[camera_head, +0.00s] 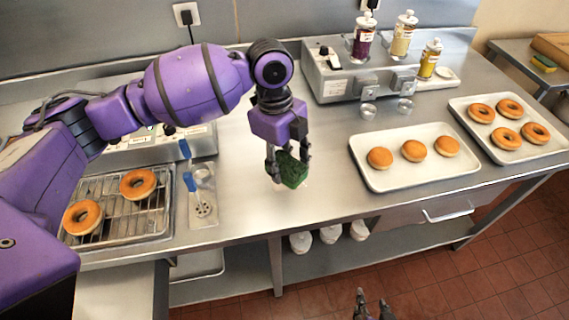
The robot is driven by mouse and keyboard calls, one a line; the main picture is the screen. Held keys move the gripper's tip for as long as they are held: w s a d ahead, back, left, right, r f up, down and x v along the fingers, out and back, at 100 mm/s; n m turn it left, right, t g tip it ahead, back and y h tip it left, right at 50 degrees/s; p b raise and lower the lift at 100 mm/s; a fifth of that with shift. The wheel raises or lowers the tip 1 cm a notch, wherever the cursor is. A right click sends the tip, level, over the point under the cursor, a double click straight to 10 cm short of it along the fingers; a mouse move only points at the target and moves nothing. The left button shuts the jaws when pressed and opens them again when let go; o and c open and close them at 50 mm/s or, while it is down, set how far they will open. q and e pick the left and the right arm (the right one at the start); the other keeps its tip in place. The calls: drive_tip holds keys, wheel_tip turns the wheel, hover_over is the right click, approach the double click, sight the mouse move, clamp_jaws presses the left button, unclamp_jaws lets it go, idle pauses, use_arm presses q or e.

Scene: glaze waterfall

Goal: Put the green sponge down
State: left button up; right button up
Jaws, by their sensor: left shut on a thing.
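The green sponge (292,171) is dark green and sits between the fingers of my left gripper (287,165), which is shut on it. The gripper points down over the bare middle of the steel counter (245,195). I cannot tell whether the sponge touches the counter or hangs just above it. My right gripper (372,306) shows only in part at the bottom edge, over the tiled floor, with its two fingers apart and nothing between them.
A rack (118,236) with two doughnuts stands left, beside blue-handled utensils (192,190). Two trays of doughnuts (372,177) (520,155) lie right. A steel dispenser (335,87) with bottles is behind. Counter around the sponge is clear. Another sponge (543,63) lies on the far-right table.

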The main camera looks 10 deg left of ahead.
idle(0.6)
use_arm(q)
drive_tip(key=n, duration=0.4)
drive_tip(key=n+t, duration=0.1)
drive_tip(key=n, duration=0.1)
drive_tip(key=shift+s+r, duration=0.2)
drive_tip(key=shift+r, duration=0.1)
drive_tip(key=n, duration=0.2)
drive_tip(key=a+n, duration=0.1)
drive_tip(key=n, duration=0.1)
drive_tip(key=r+n+t, duration=0.1)
drive_tip(key=n, duration=0.1)
drive_tip(key=shift+s+a+r, duration=0.1)
drive_tip(key=shift+s+a, duration=0.1)
drive_tip(key=shift+s, duration=0.1)
drive_tip(key=s+a+r+n+y, duration=0.1)
drive_tip(key=s+a+r+n, duration=0.1)
drive_tip(key=a+n, duration=0.6)
drive_tip(key=r+n, duration=0.1)
drive_tip(key=n, duration=0.3)
drive_tip(key=shift+s+a+r+t+y, duration=0.2)
drive_tip(key=shift+s+r+t+y, duration=0.1)
drive_tip(key=shift+t, duration=0.1)
drive_tip(key=shift+s, duration=0.1)
